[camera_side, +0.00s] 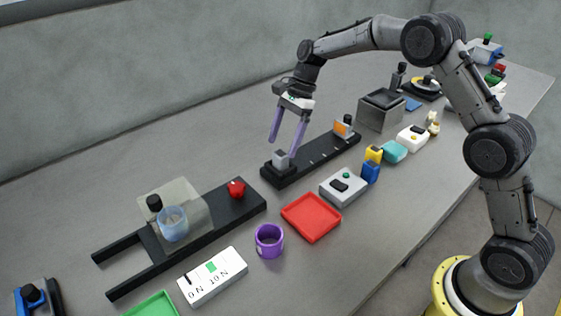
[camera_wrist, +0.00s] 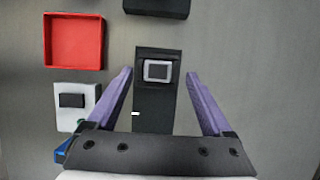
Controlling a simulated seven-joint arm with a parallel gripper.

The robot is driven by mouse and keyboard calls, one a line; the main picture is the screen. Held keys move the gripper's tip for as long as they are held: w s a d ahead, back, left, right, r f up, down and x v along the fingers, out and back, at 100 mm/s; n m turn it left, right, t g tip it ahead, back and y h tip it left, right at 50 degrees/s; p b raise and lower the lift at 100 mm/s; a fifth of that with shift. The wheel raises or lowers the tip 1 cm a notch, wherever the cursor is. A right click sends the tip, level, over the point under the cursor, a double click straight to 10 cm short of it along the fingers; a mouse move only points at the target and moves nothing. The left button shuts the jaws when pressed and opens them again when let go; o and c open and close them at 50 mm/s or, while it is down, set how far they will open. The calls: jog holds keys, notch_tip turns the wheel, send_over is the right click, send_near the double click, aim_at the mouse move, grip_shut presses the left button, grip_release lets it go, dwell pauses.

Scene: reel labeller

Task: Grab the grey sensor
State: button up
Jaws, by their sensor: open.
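The grey sensor (camera_side: 281,159) is a small light-grey block on the near left end of a long black rail (camera_side: 311,156). In the wrist view the sensor (camera_wrist: 158,71) lies in a dark square seat on the rail, beyond the fingertips and roughly centred between them. My gripper (camera_side: 285,146) has two purple fingers, spread apart and pointing down, above the left end of the rail. In the wrist view my gripper (camera_wrist: 160,75) is open with nothing between its fingers. The side view does not clearly show how far the fingertips are above the sensor.
A red tray (camera_side: 311,217) and a grey box with a black top part (camera_side: 344,187) lie in front of the rail. An orange-faced block (camera_side: 342,129) stands at the rail's far end. A black fixture with a red knob (camera_side: 236,188) is to the left.

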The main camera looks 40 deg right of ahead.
aim_at(280, 154)
jog(key=shift+x, duration=2.35)
jog(key=shift+s, duration=0.15)
grip_shut()
